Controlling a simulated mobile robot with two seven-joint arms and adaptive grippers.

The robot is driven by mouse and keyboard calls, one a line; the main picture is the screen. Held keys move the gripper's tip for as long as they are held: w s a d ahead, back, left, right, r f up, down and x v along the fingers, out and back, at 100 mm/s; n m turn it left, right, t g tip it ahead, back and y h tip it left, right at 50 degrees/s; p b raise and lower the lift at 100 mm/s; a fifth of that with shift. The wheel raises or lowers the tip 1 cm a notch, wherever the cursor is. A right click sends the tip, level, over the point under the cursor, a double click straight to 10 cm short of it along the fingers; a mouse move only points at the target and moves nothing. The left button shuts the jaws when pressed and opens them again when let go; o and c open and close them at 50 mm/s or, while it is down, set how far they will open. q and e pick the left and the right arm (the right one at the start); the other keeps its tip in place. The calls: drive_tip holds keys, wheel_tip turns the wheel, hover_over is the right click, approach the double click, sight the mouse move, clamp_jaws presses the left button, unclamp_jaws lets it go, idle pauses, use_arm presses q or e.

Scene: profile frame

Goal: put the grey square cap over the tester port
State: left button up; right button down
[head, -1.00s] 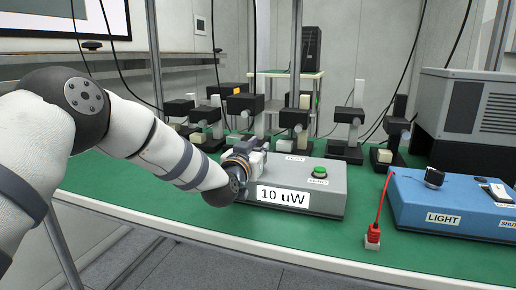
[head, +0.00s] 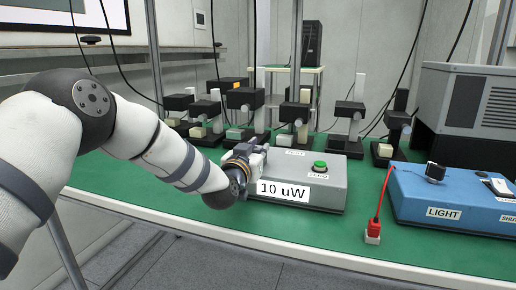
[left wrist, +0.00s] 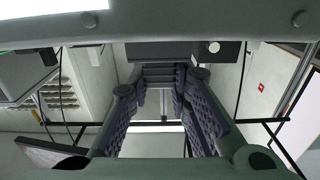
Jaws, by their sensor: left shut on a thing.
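The tester is a grey box (head: 325,193) with a "10 uW" label and a green button (head: 320,167), on the green bench. My left gripper (head: 256,152) is over the box's left end, with its fingers close to the top face. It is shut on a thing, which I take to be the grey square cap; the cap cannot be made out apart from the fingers. The fingers also show in the left wrist view (left wrist: 162,78), drawn together at the far end. The tester port is not seen; the gripper and arm cover that part of the box. My right gripper is not in view.
A blue box (head: 450,200) marked LIGHT stands to the right. Several black stands line the back. The green bench (head: 310,228) is clear in front of the tester.

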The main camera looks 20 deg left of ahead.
use_arm(q)
drive_tip(key=o, duration=0.9)
drive_tip(key=shift+c, duration=0.2)
drive_tip(key=s, duration=1.2)
drive_tip(key=shift+a, duration=0.2)
